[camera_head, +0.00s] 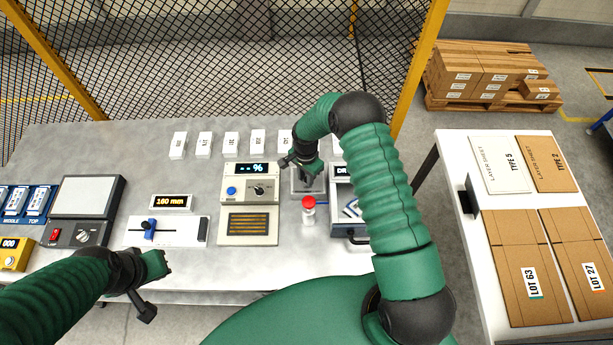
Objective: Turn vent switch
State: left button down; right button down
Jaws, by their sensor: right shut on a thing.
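A pale control box (250,205) has a "-- %" display, a blue button, a black knob (259,190) and a slotted grille on its lower front. Just right of it is a small grey box (318,185). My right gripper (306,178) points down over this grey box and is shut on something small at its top. The gripper's own body hides most of what it grips, so I cannot tell whether it is the vent switch. My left gripper (152,285) is in front of the bench edge, away from the controls; its jaws are unclear.
A red-topped button post (308,208) stands just in front of the grey box. An open drawer unit (342,190) is to its right, partly behind my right arm. White labelled blocks (231,145) line the back.

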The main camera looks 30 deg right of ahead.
jog(key=shift+a+n+b, duration=0.15)
jog(key=shift+n+b, duration=0.6)
jog(key=shift+n, duration=0.05)
jog(key=n+b, duration=0.2)
jog(key=shift+n, duration=0.3)
jog(key=n, duration=0.1)
jog(key=n+b, duration=0.1)
jog(key=shift+s+d+n, duration=0.15)
jog(key=shift+d+n, duration=0.1)
jog(key=shift+n, duration=0.15)
jog(key=n+b, duration=0.2)
jog(key=n, duration=0.1)
jog(key=shift+s+d+n, duration=0.1)
jog(key=shift+d+n, duration=0.1)
jog(key=shift+n, duration=0.1)
jog(key=n, duration=0.1)
jog(key=n+b, duration=0.1)
jog(key=n, duration=0.1)
jog(key=shift+d, duration=0.25)
jog(key=shift+d+r+n+b, duration=0.1)
jog(key=shift+n+b, duration=0.1)
jog(key=shift+n, duration=0.8)
jog(key=shift+d+r+n+b, duration=0.1)
jog(key=shift+n+b, duration=0.05)
jog(key=shift+n, duration=0.85)
